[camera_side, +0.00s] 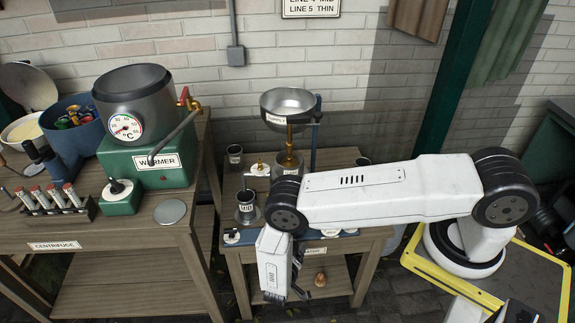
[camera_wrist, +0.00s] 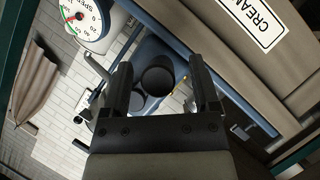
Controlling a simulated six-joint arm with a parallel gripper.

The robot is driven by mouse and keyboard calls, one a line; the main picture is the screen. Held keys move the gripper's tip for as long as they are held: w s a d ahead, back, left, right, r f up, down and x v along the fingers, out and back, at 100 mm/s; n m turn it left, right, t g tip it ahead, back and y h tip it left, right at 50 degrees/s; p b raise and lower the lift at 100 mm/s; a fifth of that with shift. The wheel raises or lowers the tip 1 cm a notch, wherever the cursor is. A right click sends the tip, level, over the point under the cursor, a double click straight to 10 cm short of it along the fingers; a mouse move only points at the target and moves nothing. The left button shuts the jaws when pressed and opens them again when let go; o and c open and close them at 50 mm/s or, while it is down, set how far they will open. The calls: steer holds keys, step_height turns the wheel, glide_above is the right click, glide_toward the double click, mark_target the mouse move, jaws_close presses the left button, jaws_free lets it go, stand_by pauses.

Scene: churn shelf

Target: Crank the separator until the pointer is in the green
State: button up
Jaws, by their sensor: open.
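The separator has a steel bowl (camera_side: 289,104) on a brass stem above a small table, and my arm hides its lower front in the side view. Its white speed dial (camera_wrist: 88,20) shows at the top left of the wrist view, with a green band at its left edge. A red mark shows near that band, but its exact reading is unclear. A dark round-ended cylinder (camera_wrist: 157,80) shows between the fingers of my gripper (camera_wrist: 163,85); I cannot tell whether it is the crank grip. My gripper is open and points down at the table's front in the side view.
Dark cups (camera_side: 246,206) stand on the table left of my arm. A wooden bench (camera_side: 120,285) with the warmer (camera_side: 150,160) is at the left. A yellow-edged platform (camera_side: 520,285) is at the right.

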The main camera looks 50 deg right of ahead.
steer(key=v, duration=0.7)
steer(key=shift+a, duration=0.3)
stand_by(0.5)
steer(key=shift+s+r, duration=0.1)
steer(key=shift+r, duration=0.1)
steer(key=s+d+r+n+y, duration=0.1)
steer(key=r+y, duration=0.3)
steer(key=r, duration=0.7)
steer(key=s+d+r+n+g+y, duration=0.1)
steer(key=s+d+r+y, duration=0.1)
steer(key=r, duration=1)
steer(key=s+d+r+n+g+y, duration=0.1)
steer(key=d+r+y, duration=0.3)
steer(key=r, duration=0.7)
steer(key=shift+s+r+n+y, duration=0.3)
steer(key=shift+s+n+y, duration=0.15)
steer(key=shift+y, duration=0.85)
